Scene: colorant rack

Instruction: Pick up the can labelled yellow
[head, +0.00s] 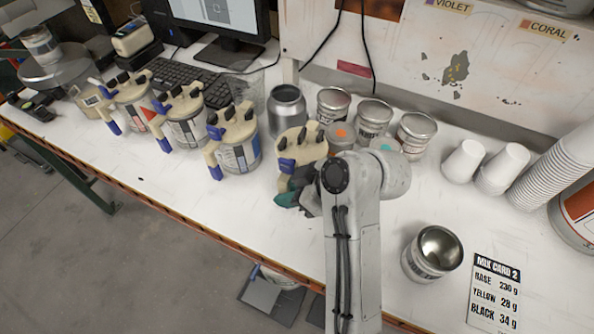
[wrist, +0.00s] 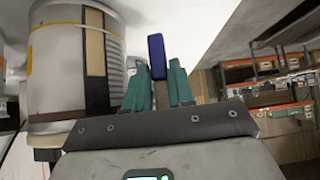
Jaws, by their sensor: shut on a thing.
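A can with a cream lid and blue handle parts (head: 300,143) stands behind my forearm in the head view. Its label is hidden there. In the wrist view its grey side with a yellow line (wrist: 62,65) fills the left, and no colour word can be read. My gripper (wrist: 165,85) has teal fingers shut on the blue-tipped handle of this can, beside the can's body. In the head view my gripper (head: 290,198) is partly hidden by my wrist. I cannot tell whether the can is clear of the table.
Several similar lidded cans, one of them (head: 236,143), stand to the left on the white bench (head: 215,215). An open metal tin (head: 287,110) and small tins (head: 374,117) stand close behind. An open can (head: 433,253) and a mix card (head: 494,290) are at right.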

